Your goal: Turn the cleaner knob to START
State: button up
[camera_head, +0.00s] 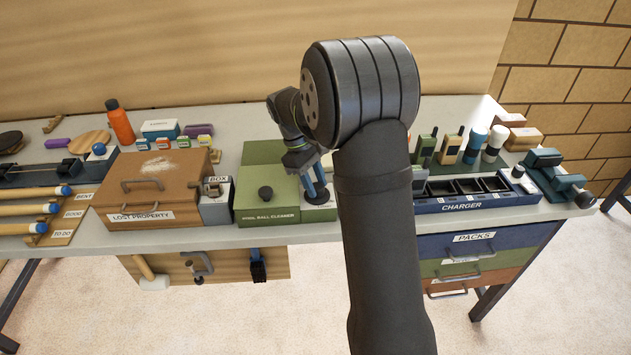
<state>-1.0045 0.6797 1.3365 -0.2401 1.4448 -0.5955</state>
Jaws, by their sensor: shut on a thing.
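The green ball cleaner (267,219) stands on the bench left of my arm, with lettering on its front. I cannot read the START mark or tell which way the knob points.
The BOX unit (216,205) and the brown LOST PROPERTY case (150,188) stand close to the cleaner's left. The blue charger (470,202) is to the right, behind my arm. Radios and bottles (472,145) stand behind the charger. An orange bottle (120,124) stands at the back left.

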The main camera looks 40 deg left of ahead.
jog(key=n+t, duration=0.1)
jog(key=n, duration=0.2)
jog(key=n+t+y, duration=0.1)
jog(key=n, duration=0.3)
jog(key=shift+s+d+t, duration=0.1)
jog(key=shift+s+t, duration=0.1)
jog(key=shift+t, duration=0.2)
jog(key=n+y, duration=0.1)
jog(key=n, duration=0.3)
jog(key=shift+d+t, duration=0.1)
jog(key=shift+t, duration=0.2)
jog(key=n+y, duration=0.1)
jog(key=n, duration=0.2)
jog(key=shift+d+n+t+y, duration=0.1)
jog(key=shift+n+t+y, duration=0.2)
jog(key=shift+t+y, duration=0.1)
jog(key=n+y, duration=0.1)
jog(key=n, duration=0.1)
jog(key=n+y, duration=0.1)
jog(key=n, duration=0.2)
jog(key=shift+d, duration=0.15)
jog(key=n, duration=0.2)
jog(key=n+g+y, duration=0.1)
jog(key=n, duration=0.2)
jog(key=shift+d+y, duration=0.1)
jog(key=shift+y, duration=0.2)
jog(key=shift+n, duration=0.4)
jog(key=o, duration=1)
jog(key=shift+c, duration=0.2)
jog(key=shift+o, duration=0.2)
